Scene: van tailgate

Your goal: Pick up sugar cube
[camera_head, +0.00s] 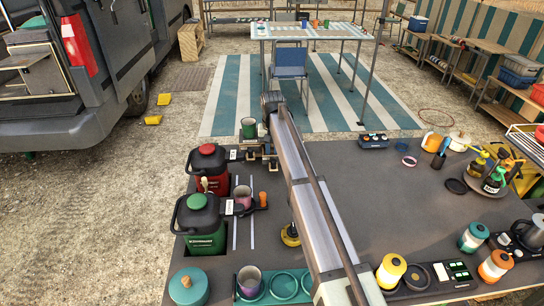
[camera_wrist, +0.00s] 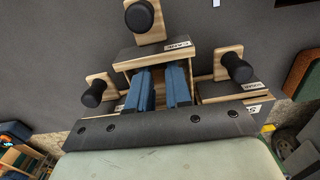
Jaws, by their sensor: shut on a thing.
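My gripper (camera_wrist: 162,87) has two blue fingers a short gap apart, reaching into a wooden box (camera_wrist: 125,61) with black knobs. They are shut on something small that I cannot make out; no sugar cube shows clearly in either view. One label (camera_wrist: 177,43) lies just beyond the fingertips, and another (camera_wrist: 253,87) is on the right-hand wooden part (camera_wrist: 220,90); I cannot read either with certainty. In the head view my gripper is at the table's far left edge, beside the box, mostly hidden by my wrist.
A green cup (camera_head: 248,128) stands close to my wrist. Bottles (camera_head: 493,180) and jars (camera_head: 391,271) stand at the right. The middle right of the table (camera_head: 390,200) is clear.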

